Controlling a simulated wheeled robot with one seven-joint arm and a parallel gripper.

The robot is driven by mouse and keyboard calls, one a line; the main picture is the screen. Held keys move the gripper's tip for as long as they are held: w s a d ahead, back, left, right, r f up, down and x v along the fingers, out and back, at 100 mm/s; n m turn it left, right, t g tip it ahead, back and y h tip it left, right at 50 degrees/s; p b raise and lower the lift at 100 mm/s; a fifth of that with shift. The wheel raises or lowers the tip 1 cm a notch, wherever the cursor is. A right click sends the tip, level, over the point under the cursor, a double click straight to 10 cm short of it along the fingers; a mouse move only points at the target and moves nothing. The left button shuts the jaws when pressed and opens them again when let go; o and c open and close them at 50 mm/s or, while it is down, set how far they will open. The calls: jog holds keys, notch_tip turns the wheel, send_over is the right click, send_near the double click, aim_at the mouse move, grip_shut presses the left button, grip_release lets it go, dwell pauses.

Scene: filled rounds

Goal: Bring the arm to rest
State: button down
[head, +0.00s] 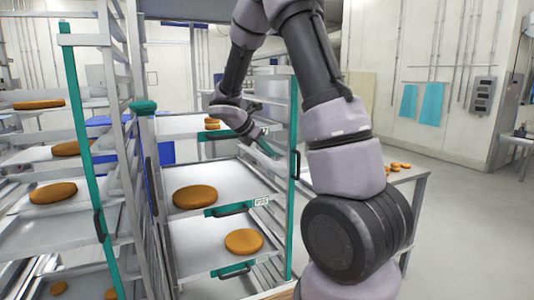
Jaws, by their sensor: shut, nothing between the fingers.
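My arm rises from the right of the head view, bends out of the top of the picture and comes down in front of the right rack. My gripper (268,147) is at its lower end, small and partly hard to make out, above the middle tray (235,180) of that rack. It looks shut and holds nothing that I can see. Orange-brown rounds lie on the rack's trays: small ones (212,124) on the upper tray, a large one (194,196) on the middle tray, and one (243,241) on the lower tray.
A left rack (88,150) with teal posts holds more rounds, such as one (53,192) on a tray. A table (405,176) behind my arm carries several small orange pieces (400,166). The floor (470,240) at the right is clear.

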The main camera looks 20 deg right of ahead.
jog(key=s+a+r+m+t+y, duration=0.1)
jog(key=s+a+r+m+y, duration=0.2)
jog(key=s+r+m, duration=0.2)
jog(key=s+a+r+m+t+y, duration=0.2)
jog(key=s+a+r+m+y, duration=0.2)
jog(key=s+m, duration=0.7)
jog(key=s+a+r+m+t+y, duration=0.2)
jog(key=s+a+r+m+y, duration=0.1)
jog(key=s+r+m, duration=0.4)
jog(key=shift+s+a+m+y, duration=0.4)
jog(key=shift+s+a+m, duration=0.45)
jog(key=shift+s, duration=0.4)
jog(key=shift+d, duration=0.1)
